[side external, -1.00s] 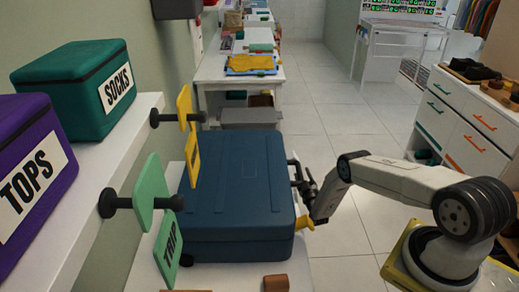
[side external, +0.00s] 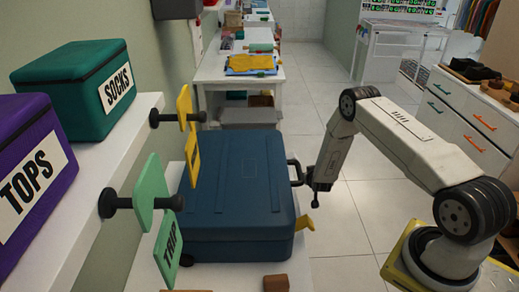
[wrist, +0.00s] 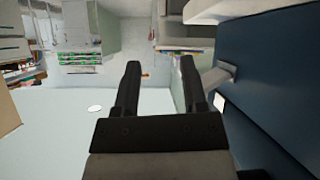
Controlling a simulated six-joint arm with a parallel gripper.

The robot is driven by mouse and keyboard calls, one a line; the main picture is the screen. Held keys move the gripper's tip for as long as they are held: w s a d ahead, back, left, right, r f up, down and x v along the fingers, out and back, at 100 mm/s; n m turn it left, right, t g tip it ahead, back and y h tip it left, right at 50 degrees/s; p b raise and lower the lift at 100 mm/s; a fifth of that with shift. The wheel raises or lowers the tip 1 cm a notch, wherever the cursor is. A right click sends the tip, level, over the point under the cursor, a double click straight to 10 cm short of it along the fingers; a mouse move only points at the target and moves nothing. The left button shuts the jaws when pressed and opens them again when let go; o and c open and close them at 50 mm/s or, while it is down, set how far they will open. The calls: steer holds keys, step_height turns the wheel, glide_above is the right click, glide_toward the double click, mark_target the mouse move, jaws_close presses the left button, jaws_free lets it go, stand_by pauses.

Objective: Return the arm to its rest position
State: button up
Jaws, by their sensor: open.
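My gripper (side external: 314,186) is at the right side of the closed dark blue suitcase (side external: 238,190), close to its black handle (side external: 296,172). In the wrist view my gripper (wrist: 160,64) has its two dark fingers apart with nothing between them. The suitcase (wrist: 275,75) fills the right of that view, beside the fingers. My forearm is raised and bent at the elbow. In the side view the gripper is small and dark, so its exact gap from the handle is hard to tell.
Green SOCKS (side external: 82,88) and purple TOPS (side external: 32,175) boxes stand on the left shelf. Yellow (side external: 193,152) and green (side external: 154,190) tags hang on pegs. A yellow piece (side external: 305,224) sticks out at the suitcase's front right. White drawers (side external: 462,115) stand right; tiled floor between is open.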

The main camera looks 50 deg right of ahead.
steer(key=s+a+r+m+g+y, duration=0.6)
steer(key=s+a+r, duration=0.1)
steer(key=s+a, duration=0.4)
steer(key=s+a+r+n+y, duration=0.1)
steer(key=s+a+r+n, duration=0.3)
steer(key=a+r, duration=0.5)
steer(key=s+a+r+n+y, duration=0.1)
steer(key=s+a+r+n, duration=0.3)
steer(key=a+r+n, duration=0.5)
steer(key=shift+a+r, duration=0.45)
steer(key=shift+r, duration=0.65)
